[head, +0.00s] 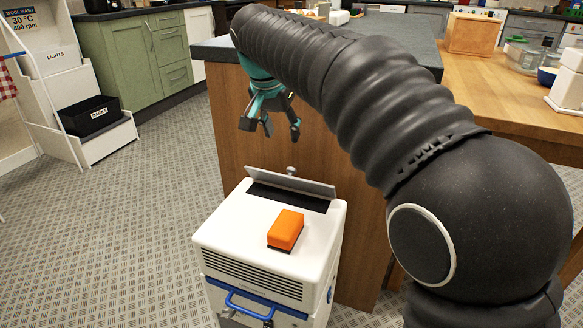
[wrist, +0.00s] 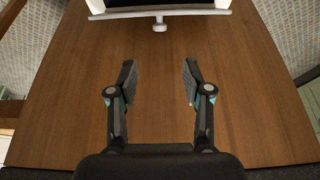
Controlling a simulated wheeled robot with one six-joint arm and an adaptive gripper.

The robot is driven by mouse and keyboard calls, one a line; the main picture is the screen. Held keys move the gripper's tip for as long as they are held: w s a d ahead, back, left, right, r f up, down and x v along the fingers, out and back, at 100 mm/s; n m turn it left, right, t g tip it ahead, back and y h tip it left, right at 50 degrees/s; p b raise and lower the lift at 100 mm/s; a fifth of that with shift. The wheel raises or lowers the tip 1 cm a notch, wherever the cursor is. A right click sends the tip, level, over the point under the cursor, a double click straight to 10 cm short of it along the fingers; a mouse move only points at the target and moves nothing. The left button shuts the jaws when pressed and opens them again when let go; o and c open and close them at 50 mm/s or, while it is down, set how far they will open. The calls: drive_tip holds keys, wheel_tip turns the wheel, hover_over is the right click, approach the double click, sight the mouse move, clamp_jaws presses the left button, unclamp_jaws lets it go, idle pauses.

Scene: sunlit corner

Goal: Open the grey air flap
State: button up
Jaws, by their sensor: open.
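The grey air flap (head: 291,181) is on top of a white box-shaped unit (head: 222,238), along its back edge. The flap stands tilted up, with a dark slot (head: 286,197) showing in front of it. A small knob (head: 291,170) sits at the flap's edge. In the wrist view the flap's edge (wrist: 190,13) and the knob (wrist: 159,24) show at the top. My gripper (head: 268,127) is open and empty, above and behind the unit. In the wrist view its fingers (wrist: 159,80) are apart, with only the wooden panel behind them, and the knob is beyond the fingertips.
An orange block-shaped thing (head: 286,229) lies on the unit's top. A blue handle (head: 249,304) is on its front. A wooden counter side (head: 225,125) stands close behind. A white stepped shelf (head: 88,120) with a black bin (head: 90,115) is at left. Floor (head: 130,215) left of the unit is clear.

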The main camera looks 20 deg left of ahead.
sight(291, 168)
drive_tip(key=b+x, duration=0.2)
drive_tip(key=x, duration=1.1)
drive_tip(key=shift+f, duration=0.25)
clamp_jaws()
